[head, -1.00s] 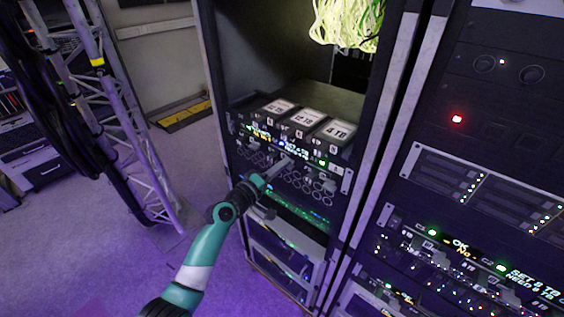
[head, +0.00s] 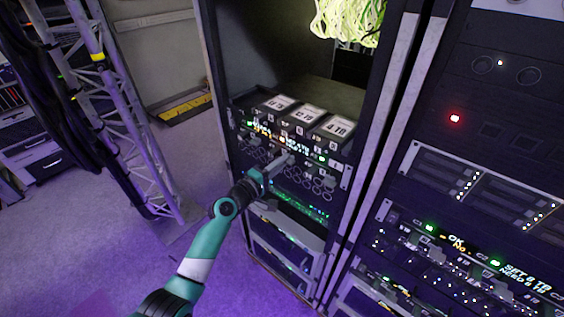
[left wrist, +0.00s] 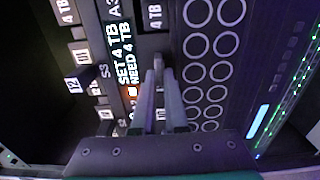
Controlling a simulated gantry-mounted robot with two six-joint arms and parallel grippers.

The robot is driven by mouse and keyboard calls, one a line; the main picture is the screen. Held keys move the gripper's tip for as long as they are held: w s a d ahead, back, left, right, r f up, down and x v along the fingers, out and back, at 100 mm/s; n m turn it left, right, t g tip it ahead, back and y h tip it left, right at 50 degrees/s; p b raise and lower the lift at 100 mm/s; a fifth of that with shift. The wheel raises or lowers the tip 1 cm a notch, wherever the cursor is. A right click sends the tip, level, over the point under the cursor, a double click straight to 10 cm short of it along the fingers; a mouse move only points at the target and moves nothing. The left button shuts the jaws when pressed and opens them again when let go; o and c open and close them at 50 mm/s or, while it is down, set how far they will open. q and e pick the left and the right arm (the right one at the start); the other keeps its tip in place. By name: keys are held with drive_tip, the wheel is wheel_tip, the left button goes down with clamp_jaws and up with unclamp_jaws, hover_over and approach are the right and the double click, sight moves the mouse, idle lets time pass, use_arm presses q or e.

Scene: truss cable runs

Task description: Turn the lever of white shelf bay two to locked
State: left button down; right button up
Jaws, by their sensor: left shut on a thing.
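The shelf (head: 344,178) is a dark unit in the open rack, with drives on top and a front panel of ring-shaped holes and small displays. My left gripper (head: 286,160) reaches it from the lower left. In the left wrist view, the left gripper (left wrist: 159,72) has its fingers close together on a small lever at the panel, mostly hidden between them. Beside it a display (left wrist: 127,62) reads "SET 4 TB NEED 4 TB", with an orange light (left wrist: 131,91) lit. The lever's exact angle and bay number cannot be told. My right gripper is not in view.
Labelled drives (head: 306,116) stand on the shelf's top. Pale cables (head: 347,22) hang above. A second rack (head: 478,150) with lit panels stands close on the right. A metal truss (head: 128,130) with black cables stands left. Floor between truss and rack is clear.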

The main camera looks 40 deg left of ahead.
use_arm(q)
drive_tip(key=c, duration=1)
unclamp_jaws()
drive_tip(key=shift+o, duration=0.2)
drive_tip(key=s+p, duration=0.2)
drive_tip(key=s, duration=0.9)
drive_tip(key=shift+s+d+p, duration=0.3)
drive_tip(key=shift+d+p, duration=0.05)
drive_tip(key=shift+p, duration=0.05)
